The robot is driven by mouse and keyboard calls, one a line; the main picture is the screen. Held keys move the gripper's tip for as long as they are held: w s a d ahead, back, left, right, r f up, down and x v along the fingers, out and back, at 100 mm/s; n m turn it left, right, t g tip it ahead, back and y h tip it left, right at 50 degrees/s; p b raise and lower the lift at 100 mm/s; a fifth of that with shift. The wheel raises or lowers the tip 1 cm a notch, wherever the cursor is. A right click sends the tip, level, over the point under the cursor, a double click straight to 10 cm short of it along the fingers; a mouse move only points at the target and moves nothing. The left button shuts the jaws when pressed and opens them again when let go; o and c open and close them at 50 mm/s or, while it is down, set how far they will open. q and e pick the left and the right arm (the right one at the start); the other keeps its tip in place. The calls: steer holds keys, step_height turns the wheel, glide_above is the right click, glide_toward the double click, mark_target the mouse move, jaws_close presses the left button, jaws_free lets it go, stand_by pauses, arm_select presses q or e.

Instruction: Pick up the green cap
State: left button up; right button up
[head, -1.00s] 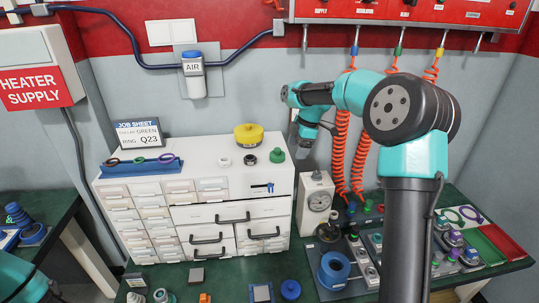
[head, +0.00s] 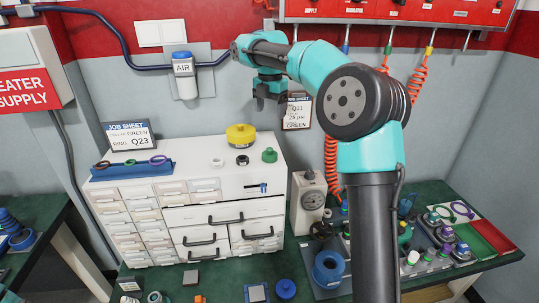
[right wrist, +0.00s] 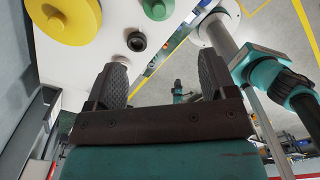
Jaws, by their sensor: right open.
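The green cap (head: 270,155) stands on the white drawer cabinet's top (head: 205,160), near its right end. In the right wrist view the green cap (right wrist: 158,8) shows at the top edge, partly cut off. My right gripper (head: 269,107) is open and empty, above and behind the cap in the head view, apart from it. In the right wrist view my right gripper's fingers (right wrist: 164,75) stand wide apart, with the cap beyond their tips. My left gripper is not in view.
A yellow cap (head: 240,134), a black ring (head: 242,160) and a white ring (head: 217,163) sit left of the green cap. A blue rack (head: 131,171) with rings is at the cabinet's left. A gauge stand (head: 309,203) and red hoses (head: 331,165) are to the right.

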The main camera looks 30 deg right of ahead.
mark_target(270, 148)
step_height(270, 148, down, 11)
steer(key=shift+r, duration=0.1)
stand_by(0.5)
steer(key=shift+w+f, duration=0.1)
steer(key=shift+f, duration=2.5)
steer(key=c, duration=0.7)
steer(key=shift+r, duration=0.15)
steer(key=shift+c, duration=0.2)
